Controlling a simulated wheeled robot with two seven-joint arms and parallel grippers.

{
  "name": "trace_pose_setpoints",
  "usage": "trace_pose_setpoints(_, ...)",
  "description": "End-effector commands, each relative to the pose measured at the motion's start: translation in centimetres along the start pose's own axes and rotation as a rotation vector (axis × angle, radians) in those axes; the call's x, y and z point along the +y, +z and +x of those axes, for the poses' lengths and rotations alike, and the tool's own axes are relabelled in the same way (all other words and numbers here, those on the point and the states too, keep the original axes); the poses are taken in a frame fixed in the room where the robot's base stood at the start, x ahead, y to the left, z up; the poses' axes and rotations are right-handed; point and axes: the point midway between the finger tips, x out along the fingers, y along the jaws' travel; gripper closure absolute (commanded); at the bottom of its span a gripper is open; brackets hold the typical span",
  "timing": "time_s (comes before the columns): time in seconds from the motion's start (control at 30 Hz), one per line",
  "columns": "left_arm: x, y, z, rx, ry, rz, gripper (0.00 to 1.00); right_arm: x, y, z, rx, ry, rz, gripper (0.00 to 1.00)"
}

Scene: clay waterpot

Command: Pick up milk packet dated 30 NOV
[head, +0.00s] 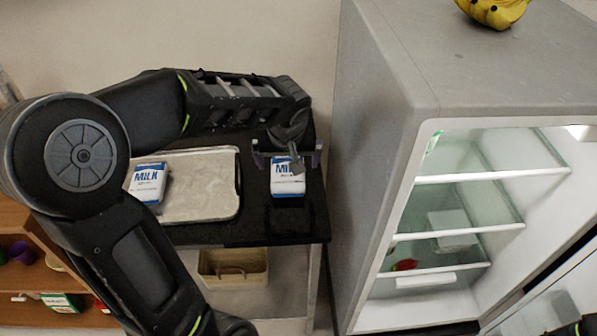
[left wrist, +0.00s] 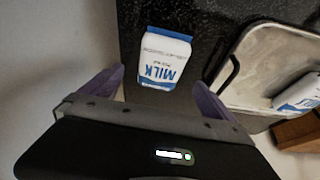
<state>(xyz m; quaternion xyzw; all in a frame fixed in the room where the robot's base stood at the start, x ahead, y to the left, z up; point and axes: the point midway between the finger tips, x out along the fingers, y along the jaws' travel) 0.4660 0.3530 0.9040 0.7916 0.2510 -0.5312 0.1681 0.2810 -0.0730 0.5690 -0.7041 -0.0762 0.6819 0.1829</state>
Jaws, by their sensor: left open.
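A blue and white milk packet (head: 288,180) stands on the black table beside the fridge. It also shows in the left wrist view (left wrist: 163,60), just beyond my fingertips. My left gripper (head: 287,158) is open above and behind this packet. In the left wrist view its two purple fingers (left wrist: 158,92) are spread to either side of the packet's near end, with nothing held. A second milk packet (head: 148,183) is on the left part of the metal tray, and it shows at the right edge of the wrist view (left wrist: 298,93). No date is readable on either packet.
The metal tray (head: 205,212) covers the table's left part. The black table (head: 290,228) is clear in front of the near packet. The open fridge (head: 375,150) stands close on the right. Bananas (head: 492,10) lie on its top. A basket (head: 233,268) is below the table.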

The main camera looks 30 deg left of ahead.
Motion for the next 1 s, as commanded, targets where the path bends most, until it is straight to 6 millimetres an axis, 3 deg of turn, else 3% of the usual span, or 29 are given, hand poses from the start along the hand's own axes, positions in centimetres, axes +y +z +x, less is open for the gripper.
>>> trace_pose_setpoints(0.3,-0.1,-0.1,-0.1,0.002,-0.002,-0.001,0.00,0.0,0.0,-0.1,-0.001,0.000,0.000,0.01)
trace_pose_setpoints(0.6,-0.1,0.0,2.5,0.000,-0.003,-0.001,0.00,0.0,0.0,-0.1,0.000,0.000,0.000,0.01)
trace_pose_setpoints(1.0,-0.1,0.0,3.2,-0.001,-0.003,0.000,0.00,-0.1,0.0,-0.2,0.000,0.000,0.000,0.01)
